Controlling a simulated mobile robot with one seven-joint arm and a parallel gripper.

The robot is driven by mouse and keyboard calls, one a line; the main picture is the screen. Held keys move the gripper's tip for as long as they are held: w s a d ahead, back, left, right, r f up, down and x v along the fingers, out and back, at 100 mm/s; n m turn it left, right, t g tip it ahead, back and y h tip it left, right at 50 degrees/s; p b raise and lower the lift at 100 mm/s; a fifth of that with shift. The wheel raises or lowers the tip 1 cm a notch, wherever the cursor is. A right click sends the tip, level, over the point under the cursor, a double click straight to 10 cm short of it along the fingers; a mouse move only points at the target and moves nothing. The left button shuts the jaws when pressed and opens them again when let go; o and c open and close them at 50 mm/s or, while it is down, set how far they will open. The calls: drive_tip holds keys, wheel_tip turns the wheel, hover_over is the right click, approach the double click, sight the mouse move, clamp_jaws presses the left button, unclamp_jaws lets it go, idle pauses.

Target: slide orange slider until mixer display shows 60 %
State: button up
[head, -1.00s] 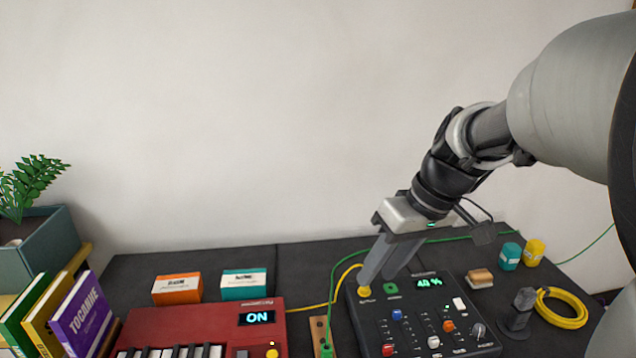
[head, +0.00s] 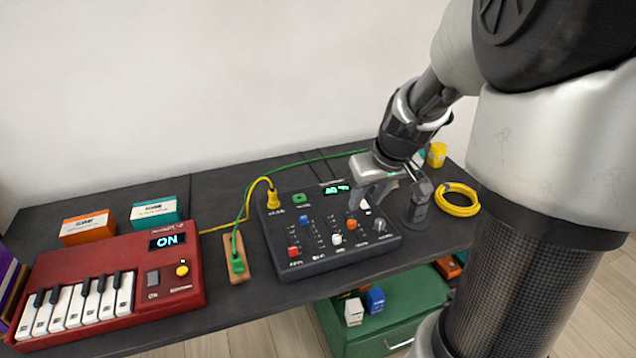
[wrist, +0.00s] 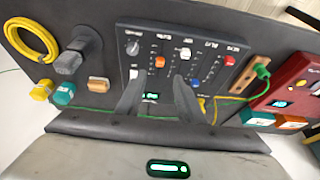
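The mixer (head: 322,262) is a dark panel on the table, with several coloured sliders. Its orange slider (head: 351,224) stands on the right part of the panel and also shows in the wrist view (wrist: 160,62). The green mixer display (head: 337,189) is lit, but my gripper partly covers it and I cannot read its number surely. My gripper (head: 364,204) is above the panel's upper right part. In the wrist view its fingers (wrist: 157,82) are spread and empty, with the orange slider just beyond and between the tips, apparently untouched.
On the panel are a white slider (head: 337,239), blue slider (head: 304,220), red slider (head: 293,251) and knob (head: 380,226). A yellow plug (head: 273,199) stands at its upper left. A dark stand (head: 418,204) and yellow cable coil (head: 458,200) are right; a red keyboard (head: 110,275) is left.

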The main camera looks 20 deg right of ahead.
sight(353, 223)
drive_tip(key=b+x, duration=0.3)
drive_tip(key=x, duration=0.9)
drive_tip(key=shift+c, duration=0.2)
clamp_jaws()
